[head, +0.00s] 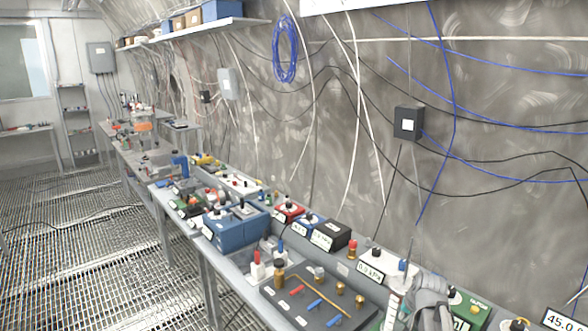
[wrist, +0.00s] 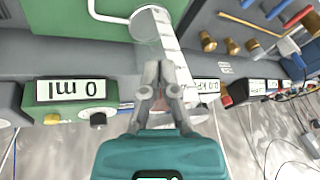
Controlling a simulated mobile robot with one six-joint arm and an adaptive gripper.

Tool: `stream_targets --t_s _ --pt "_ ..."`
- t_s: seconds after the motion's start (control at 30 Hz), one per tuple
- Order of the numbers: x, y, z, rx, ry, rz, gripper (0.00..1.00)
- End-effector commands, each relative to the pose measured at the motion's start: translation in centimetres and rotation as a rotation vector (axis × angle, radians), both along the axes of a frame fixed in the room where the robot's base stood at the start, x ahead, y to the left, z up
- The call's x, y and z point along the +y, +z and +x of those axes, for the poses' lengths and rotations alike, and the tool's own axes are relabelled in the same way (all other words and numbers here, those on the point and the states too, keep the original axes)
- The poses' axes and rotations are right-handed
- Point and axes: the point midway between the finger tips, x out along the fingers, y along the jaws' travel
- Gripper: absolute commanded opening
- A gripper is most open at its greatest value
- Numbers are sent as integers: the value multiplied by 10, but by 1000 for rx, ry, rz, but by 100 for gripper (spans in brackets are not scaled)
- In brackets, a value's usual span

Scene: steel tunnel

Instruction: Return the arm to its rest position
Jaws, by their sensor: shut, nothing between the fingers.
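My gripper (wrist: 158,70) is shut and empty in the wrist view, with its grey fingers together. Its fingertips overlap the lower end of a clear and white syringe-like cylinder (wrist: 165,35) in the picture; I cannot tell whether they touch it. In the head view a grey part of my arm's end shows at the bottom right, over the bench. The same cylinder stands just left of it in the head view (head: 393,302). Most of my arm is out of view.
A green box (wrist: 68,108) with a "0 ml" display stands close by. A dark board (head: 310,300) with brass knobs and coloured rods lies on the bench. A "0.0 kPa" label (head: 370,272), a blue box (head: 237,228) and cables crowd the bench.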

Motion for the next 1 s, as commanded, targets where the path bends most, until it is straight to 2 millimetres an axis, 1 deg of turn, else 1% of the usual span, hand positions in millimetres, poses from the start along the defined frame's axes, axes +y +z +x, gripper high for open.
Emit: stream_targets --t_s 0.03,0.2,0.4,0.5,0.6,0.7,0.8,1.0 --pt "20 -2 -11 29 43 -9 0" --pt "69 -8 -41 130 170 -46 0" --pt "118 -12 -80 246 311 -93 0" --pt "135 -13 -97 293 368 -114 0" --pt "147 -13 -110 329 408 -131 0" --pt "153 -14 -117 350 432 -141 0" --pt "156 -14 -120 361 442 -146 0" --pt "156 -14 -120 362 444 -147 0"
